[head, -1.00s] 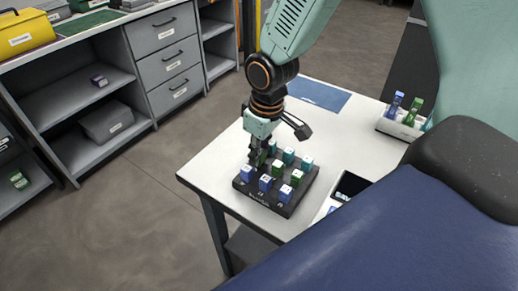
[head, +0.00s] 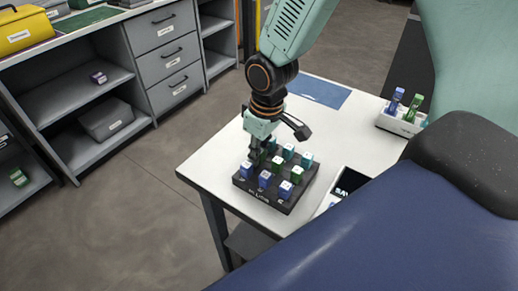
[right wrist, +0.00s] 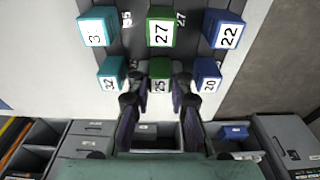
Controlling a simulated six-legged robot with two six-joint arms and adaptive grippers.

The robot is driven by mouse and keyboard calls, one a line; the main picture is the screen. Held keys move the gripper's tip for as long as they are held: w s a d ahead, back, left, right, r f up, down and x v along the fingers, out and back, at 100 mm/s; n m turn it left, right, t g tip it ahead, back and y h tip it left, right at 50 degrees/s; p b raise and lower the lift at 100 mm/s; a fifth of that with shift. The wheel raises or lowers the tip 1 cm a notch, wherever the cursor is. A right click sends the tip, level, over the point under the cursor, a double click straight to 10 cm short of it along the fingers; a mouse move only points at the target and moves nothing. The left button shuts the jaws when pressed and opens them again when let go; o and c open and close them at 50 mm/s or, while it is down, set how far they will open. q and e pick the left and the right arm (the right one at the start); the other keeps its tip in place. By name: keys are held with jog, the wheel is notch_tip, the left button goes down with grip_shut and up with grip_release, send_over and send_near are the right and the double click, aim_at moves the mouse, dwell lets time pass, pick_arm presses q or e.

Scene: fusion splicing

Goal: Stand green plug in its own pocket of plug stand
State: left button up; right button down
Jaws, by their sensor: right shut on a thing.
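The dark plug stand (head: 272,204) sits near the front left edge of the white table, with blue, green and teal plugs standing in rows. My right gripper (head: 256,160) points down at the back-left side of the stand. In the right wrist view its fingers (right wrist: 160,92) are shut on a green plug (right wrist: 160,85) marked 25, between a teal plug (right wrist: 111,75) and a blue plug (right wrist: 207,76). The held plug is upright and in line with its row; its lower end is hidden, so I cannot tell how deep it sits. My left gripper is out of view.
A white holder (head: 400,124) with a blue and a green item is at the table's right. A dark-screened device (head: 350,183) lies right of the stand. A blue mat (head: 318,92) lies behind.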

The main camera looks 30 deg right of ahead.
dwell(0.5)
jog(key=shift+f, duration=0.1)
jog(key=c, duration=1.1)
grip_release()
jog(key=shift+c, duration=0.2)
jog(key=shift+p, duration=0.4)
notch_tip(320, 180, up, 6)
jog(key=p, duration=0.6)
